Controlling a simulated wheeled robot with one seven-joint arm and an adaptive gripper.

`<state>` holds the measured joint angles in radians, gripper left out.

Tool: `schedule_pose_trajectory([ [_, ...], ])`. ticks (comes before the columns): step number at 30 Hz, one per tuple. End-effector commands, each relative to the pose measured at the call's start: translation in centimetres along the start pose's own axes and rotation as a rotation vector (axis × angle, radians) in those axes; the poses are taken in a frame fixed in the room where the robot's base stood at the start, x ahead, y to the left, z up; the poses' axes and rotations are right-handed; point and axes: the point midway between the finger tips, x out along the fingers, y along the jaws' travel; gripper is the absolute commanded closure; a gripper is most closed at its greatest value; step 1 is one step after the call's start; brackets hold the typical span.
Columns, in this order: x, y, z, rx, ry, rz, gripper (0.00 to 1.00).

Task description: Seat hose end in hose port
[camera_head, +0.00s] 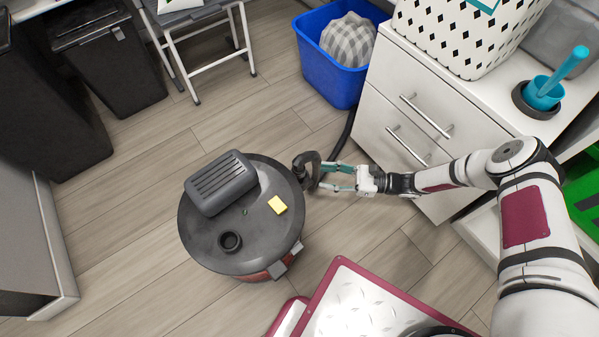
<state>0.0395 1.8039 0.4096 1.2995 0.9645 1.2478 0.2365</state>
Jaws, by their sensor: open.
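A round dark canister vacuum (270,235) stands on the floor left of centre. A round dark port (230,241) opens in the front of its lid. A black hose (345,135) runs down beside the white cabinet, and its curved dark end (309,168) is at the canister's upper right edge; whether it touches the canister is unclear. My gripper (327,177) reaches in from the right with its teal-tipped fingers apart, just right of and close around the curved end. Contact with it cannot be told. Part of the hose behind the fingers is hidden.
A dark ribbed handle block (221,183) and a yellow piece (277,205) are on the lid. The white cabinet (425,130) and a blue bin (335,75) stand beyond my gripper. A maroon-edged panel (362,308) lies in front. The floor left of the canister is clear.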

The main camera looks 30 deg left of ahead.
Motion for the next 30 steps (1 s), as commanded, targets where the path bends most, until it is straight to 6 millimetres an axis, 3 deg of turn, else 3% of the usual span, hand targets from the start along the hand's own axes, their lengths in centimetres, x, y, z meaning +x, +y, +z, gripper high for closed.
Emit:
schedule_pose_trajectory([
  [3, 1.7, 0.1, -0.1, 0.001, 0.0, 0.002, 0.58],
  [13, 3.7, 0.0, 0.1, 0.0, 0.0, 0.003, 0.58],
  [21, 7.3, 0.0, 0.3, 0.0, 0.0, 0.002, 0.58],
  [29, 7.7, -0.1, 0.5, 0.0, 0.001, 0.0, 0.58],
  [30, 7.7, -0.1, 0.5, 0.0, 0.001, 0.0, 0.67],
])
